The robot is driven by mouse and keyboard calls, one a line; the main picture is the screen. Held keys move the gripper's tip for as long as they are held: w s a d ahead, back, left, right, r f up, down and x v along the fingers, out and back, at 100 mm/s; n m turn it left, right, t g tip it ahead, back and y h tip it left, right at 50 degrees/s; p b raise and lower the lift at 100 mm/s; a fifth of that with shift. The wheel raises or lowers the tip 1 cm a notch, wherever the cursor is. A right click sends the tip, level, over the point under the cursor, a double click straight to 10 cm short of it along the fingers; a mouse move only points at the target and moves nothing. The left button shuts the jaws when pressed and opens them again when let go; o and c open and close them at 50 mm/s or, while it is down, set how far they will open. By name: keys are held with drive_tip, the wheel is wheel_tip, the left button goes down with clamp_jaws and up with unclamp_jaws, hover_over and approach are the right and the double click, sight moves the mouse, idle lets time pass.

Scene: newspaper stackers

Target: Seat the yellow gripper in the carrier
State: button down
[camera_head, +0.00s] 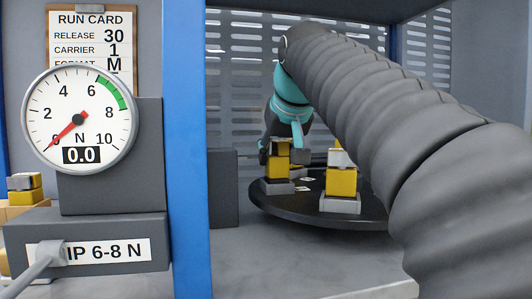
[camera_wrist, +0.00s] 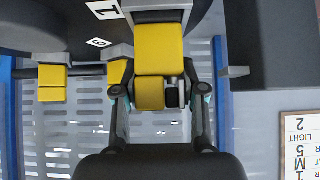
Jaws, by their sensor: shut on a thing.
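In the head view my gripper (camera_head: 284,145) is at a yellow gripper (camera_head: 276,166) on the left of the black turntable. In the wrist view my two fingers (camera_wrist: 160,92) are on either side of this yellow gripper (camera_wrist: 159,50), shut on it. It has two yellow blocks with a grey and black part beside the smaller one. A grey base (camera_head: 277,187) shows below it on the turntable; I cannot tell whether it is fully seated there. A second yellow gripper (camera_head: 340,182) stands upright on its own grey base (camera_head: 340,205) to the right.
The black turntable (camera_head: 300,215) carries white number labels (camera_wrist: 104,10). A blue post (camera_head: 187,150) stands left of it. A round gauge (camera_head: 80,115) reads 0.0 N. A run card (camera_head: 90,35) reads carrier 1. More yellow pieces (camera_head: 25,188) are at the far left.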

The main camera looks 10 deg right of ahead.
drive_tip(key=shift+f, duration=0.2)
drive_tip(key=c, duration=0.6)
unclamp_jaws()
drive_tip(key=v, duration=1.2)
